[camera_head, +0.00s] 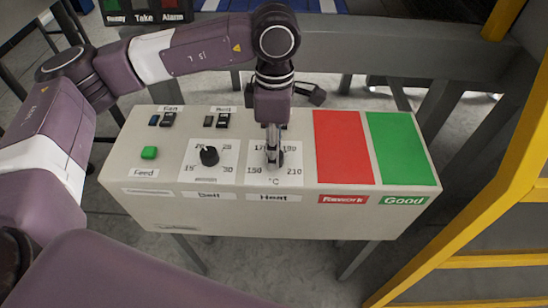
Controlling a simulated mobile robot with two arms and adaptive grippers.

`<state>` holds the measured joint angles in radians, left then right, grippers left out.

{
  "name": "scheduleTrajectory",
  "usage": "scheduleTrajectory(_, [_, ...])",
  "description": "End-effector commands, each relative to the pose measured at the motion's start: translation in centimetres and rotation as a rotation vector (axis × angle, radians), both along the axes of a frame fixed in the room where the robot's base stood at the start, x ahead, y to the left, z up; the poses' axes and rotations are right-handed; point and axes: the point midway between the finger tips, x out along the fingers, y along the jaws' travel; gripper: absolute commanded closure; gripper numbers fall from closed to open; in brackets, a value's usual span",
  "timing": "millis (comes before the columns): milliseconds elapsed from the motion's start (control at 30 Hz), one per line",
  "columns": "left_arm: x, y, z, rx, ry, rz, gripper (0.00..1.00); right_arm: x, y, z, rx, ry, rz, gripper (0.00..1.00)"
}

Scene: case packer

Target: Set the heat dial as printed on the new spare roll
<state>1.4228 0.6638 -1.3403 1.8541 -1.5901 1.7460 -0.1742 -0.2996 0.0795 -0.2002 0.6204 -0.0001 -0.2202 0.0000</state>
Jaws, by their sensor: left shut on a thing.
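The heat dial (277,158) is a dark knob on a white plate marked 150, 17-something, 190 and 210 °C, above a label reading Heat. My left gripper (272,150) comes down from above and is shut on this knob. The fingers hide much of the dial, so I cannot tell where its pointer stands. The spare roll and its print are not in this view. My right gripper is not in view.
The control box (240,219) also carries a belt dial (209,155) to the left, a green Feed button (149,152), and Fan and Belt switches. A red panel (343,150) and a green panel (401,150) lie right. A yellow frame (490,180) stands at the right edge.

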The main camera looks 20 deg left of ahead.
Motion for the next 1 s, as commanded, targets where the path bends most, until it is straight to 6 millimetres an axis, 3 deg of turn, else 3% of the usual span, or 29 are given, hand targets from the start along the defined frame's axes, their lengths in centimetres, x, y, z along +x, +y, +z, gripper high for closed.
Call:
scheduleTrajectory(33, [0.1, 0.0, -0.3, -0.001, -0.004, -0.028, 0.95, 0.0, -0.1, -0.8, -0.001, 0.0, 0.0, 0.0])
scheduleTrajectory(300, [0.2, 0.0, 0.0, 0.0, -0.004, -0.14, 0.95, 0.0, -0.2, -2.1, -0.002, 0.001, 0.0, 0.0])
scheduleTrajectory(900, [0.2, 0.0, 0.2, 0.0, -0.004, -0.175, 0.95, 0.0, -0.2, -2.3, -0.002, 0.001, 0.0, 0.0])
scheduleTrajectory(933, [0.2, 0.0, 0.2, 0.0, -0.004, -0.175, 0.69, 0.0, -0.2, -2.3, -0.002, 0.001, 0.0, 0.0])
scheduleTrajectory(1000, [0.2, 0.0, 0.2, 0.0, -0.004, -0.175, 0.61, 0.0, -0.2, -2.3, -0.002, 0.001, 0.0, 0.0])
